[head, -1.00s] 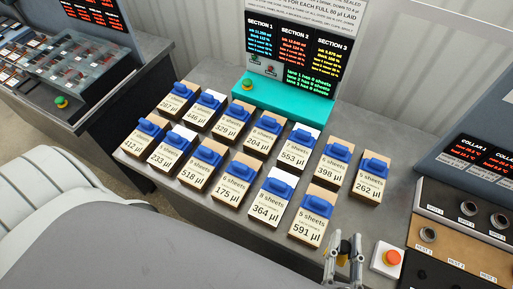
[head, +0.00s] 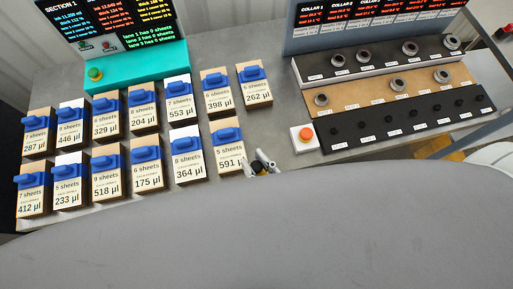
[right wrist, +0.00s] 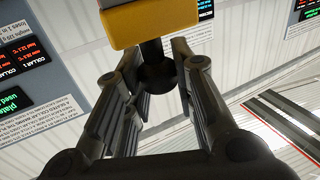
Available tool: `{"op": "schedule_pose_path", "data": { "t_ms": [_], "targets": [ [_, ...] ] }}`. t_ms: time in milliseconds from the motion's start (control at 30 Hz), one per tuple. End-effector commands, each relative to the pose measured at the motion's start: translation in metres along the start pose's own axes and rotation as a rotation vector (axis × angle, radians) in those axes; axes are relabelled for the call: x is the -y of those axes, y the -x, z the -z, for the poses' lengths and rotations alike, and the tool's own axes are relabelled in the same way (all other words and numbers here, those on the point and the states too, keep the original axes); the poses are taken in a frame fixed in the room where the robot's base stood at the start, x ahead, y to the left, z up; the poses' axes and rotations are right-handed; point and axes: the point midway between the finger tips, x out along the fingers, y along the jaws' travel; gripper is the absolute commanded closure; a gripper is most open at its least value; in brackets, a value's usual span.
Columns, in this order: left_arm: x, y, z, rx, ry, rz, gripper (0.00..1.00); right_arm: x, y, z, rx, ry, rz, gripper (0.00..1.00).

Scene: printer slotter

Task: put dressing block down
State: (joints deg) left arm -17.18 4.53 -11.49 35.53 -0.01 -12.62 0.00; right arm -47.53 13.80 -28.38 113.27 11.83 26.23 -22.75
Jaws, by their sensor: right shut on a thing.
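The dressing block (right wrist: 150,22) shows in the right wrist view as a yellow block with a dark stem and round knob below it. My right gripper (right wrist: 158,72) is shut on that dark knob, and the block sits beyond the fingertips. In the head view my right gripper (head: 262,163) is at the front edge of the bench, just right of the 591 µl block. I cannot make out the dressing block in the head view. My left gripper is not in view.
Several labelled blocks with blue tops, such as the 591 µl one (head: 228,146), stand in two rows on the grey bench (head: 210,62). A red button box (head: 303,138) is right of my gripper. A stepped rack (head: 372,96) with metal collars and dark knobs stands further right.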

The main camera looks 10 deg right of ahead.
Motion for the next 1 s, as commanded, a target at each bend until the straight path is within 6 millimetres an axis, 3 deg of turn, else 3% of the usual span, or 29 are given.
{"op": "schedule_pose_path", "data": {
  "t_ms": [33, 100, 400, 733, 1000],
  "targets": [
    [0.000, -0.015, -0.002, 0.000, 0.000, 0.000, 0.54, -0.009, -0.011, -0.012, -0.007, 0.004, 0.000, 1.00],
    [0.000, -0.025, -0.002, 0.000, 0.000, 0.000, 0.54, -0.021, -0.025, -0.019, -0.007, 0.004, 0.000, 1.00],
    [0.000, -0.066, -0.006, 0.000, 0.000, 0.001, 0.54, -0.039, -0.047, -0.057, -0.003, 0.001, 0.000, 1.00],
    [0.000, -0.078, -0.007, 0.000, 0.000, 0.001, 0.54, -0.047, -0.056, -0.068, -0.002, 0.000, 0.000, 1.00],
    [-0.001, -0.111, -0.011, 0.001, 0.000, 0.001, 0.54, -0.050, -0.059, -0.099, -0.001, 0.000, 0.000, 1.00]
  ]
}}
